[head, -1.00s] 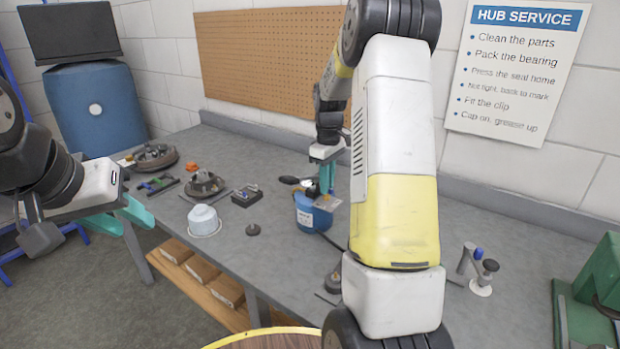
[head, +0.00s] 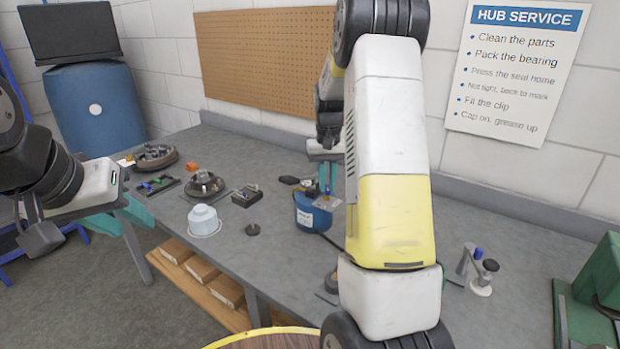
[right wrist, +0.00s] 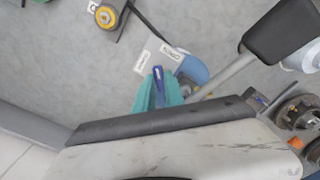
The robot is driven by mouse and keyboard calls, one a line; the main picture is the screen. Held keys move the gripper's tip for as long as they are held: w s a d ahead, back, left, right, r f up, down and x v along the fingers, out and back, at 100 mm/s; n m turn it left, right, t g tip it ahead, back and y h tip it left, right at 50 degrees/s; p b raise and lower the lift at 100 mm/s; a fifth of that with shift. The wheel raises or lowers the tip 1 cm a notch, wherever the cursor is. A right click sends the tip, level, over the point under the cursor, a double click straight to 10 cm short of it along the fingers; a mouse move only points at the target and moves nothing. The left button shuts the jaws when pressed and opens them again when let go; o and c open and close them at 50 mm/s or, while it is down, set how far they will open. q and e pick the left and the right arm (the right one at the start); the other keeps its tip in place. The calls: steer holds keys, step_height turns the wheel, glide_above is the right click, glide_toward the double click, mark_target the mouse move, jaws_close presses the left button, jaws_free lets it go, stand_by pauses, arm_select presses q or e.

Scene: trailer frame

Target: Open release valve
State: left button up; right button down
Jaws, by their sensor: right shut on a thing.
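A blue pot (head: 306,212) stands on the workbench in the head view, partly behind my right arm. Its top carries a small plate with labels; one OPEN label (right wrist: 165,54) shows in the right wrist view beside a second label (right wrist: 141,63). A dark blue valve lever (right wrist: 158,84) stands between the teal fingers of my right gripper (right wrist: 158,92). My right gripper, also in the head view (head: 327,175), is shut on this lever above the pot. My left gripper (head: 112,215) is open and empty, off the bench's left edge.
A pale blue-white canister (head: 203,220), a hub part (head: 204,185) and a small dark tray (head: 247,195) stand left of the pot. A black-handled tool (head: 289,180) lies behind it. A small stand (head: 480,280) and green machine (head: 590,300) are at right.

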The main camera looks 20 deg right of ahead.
steer(key=m, duration=0.4)
steer(key=shift+m, duration=2.2)
steer(key=c, duration=1.4)
jaws_free()
steer(key=shift+c, duration=0.2)
